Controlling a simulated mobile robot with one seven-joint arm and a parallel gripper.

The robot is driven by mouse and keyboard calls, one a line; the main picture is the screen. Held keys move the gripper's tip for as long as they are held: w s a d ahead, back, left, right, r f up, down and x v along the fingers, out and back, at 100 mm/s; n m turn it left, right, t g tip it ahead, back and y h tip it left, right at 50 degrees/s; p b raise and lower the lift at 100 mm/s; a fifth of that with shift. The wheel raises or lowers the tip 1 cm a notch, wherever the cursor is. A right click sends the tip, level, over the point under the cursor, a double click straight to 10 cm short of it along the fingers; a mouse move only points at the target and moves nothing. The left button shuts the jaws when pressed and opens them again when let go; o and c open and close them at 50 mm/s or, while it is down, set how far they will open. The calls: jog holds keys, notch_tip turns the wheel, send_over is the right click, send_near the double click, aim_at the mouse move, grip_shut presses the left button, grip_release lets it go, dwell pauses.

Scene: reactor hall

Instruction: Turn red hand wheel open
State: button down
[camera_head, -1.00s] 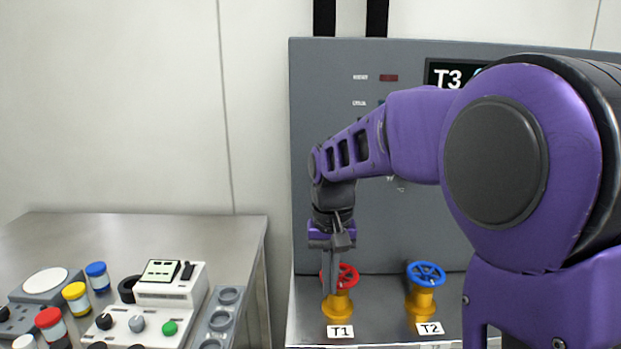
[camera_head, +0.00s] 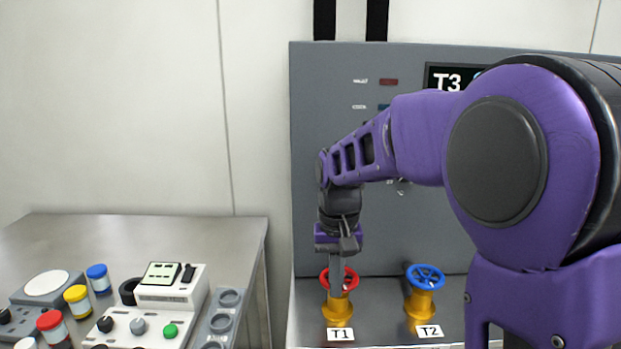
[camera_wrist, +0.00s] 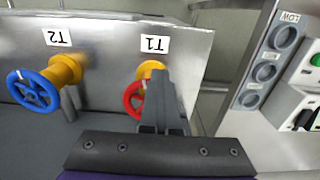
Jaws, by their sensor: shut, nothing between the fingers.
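The red hand wheel (camera_head: 350,279) sits on a yellow valve body (camera_head: 338,311) behind the label T1. It also shows in the wrist view (camera_wrist: 132,100), partly hidden behind my fingers. My gripper (camera_head: 337,293) points down at the wheel, its shut fingers in front of or within the wheel's ring. In the wrist view my gripper (camera_wrist: 156,75) covers the wheel's right part. Nothing is between the fingers. I cannot tell whether the fingers touch the rim or a spoke.
A blue hand wheel (camera_head: 426,276) on a yellow valve stands to the right, behind the label T2. A grey panel (camera_head: 310,160) rises behind both. On the left, a steel table (camera_head: 150,232) bears a white control box (camera_head: 172,290), several jars and a grey socket strip (camera_head: 222,318).

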jog(key=shift+w+d+p, duration=0.1)
jog(key=shift+d+p, duration=0.7)
jog(key=shift+d, duration=0.6)
jog(key=shift+w+d, duration=0.1)
jog(key=shift+d, duration=0.15)
notch_tip(320, 180, up, 6)
jog(key=p, duration=0.5)
jog(key=shift+s+d, duration=0.15)
jog(key=shift+s, duration=0.2)
